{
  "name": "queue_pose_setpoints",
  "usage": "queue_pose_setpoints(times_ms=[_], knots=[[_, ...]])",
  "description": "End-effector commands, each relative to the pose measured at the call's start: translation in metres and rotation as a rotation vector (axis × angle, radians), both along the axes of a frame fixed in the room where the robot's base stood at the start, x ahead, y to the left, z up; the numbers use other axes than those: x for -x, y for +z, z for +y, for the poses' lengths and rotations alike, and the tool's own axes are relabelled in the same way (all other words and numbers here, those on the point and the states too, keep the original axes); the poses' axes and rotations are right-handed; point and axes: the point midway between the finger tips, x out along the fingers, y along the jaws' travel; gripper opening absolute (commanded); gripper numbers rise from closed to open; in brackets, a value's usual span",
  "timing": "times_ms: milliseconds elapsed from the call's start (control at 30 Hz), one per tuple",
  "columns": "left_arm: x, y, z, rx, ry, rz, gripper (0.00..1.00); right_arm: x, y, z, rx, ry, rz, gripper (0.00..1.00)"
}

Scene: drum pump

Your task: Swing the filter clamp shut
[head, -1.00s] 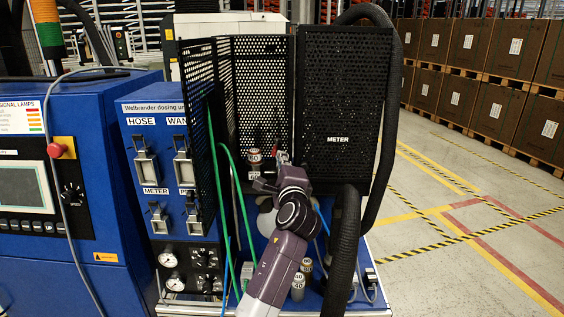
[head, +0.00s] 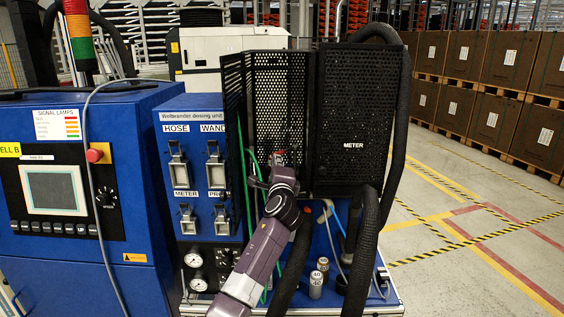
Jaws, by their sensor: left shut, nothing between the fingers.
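My left gripper (head: 279,164) is inside the black mesh guard, near its back panel and left of the METER door. It is shut, with nothing seen in it. A small red part (head: 279,154) shows right at its tips; I cannot tell whether they touch. The filter clamp cannot be made out; it may be hidden behind my gripper and wrist. My right gripper is not in view.
The mesh METER door (head: 357,121) stands right of my gripper. Thick black hoses (head: 365,240) run down beside my forearm. Green hoses (head: 252,170) pass close on the left. Small capped bottles (head: 315,286) stand low on the blue base.

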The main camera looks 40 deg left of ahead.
Motion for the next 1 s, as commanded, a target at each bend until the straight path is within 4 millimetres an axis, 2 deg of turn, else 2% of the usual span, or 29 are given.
queue_pose_setpoints(times_ms=[33,133,267,533,1000], knots=[[0.000,-0.001,0.003,0.001,-0.002,0.003,0.00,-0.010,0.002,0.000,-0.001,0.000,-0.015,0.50],[0.000,-0.002,0.009,0.000,-0.002,0.003,0.00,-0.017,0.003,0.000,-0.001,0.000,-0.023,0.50],[0.000,-0.002,0.014,0.001,-0.001,0.003,0.00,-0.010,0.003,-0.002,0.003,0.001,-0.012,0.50],[0.000,-0.001,0.019,0.001,-0.001,0.001,0.00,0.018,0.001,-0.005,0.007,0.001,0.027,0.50],[0.001,-0.001,0.018,0.000,-0.001,0.000,0.00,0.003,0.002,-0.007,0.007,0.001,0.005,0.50]])
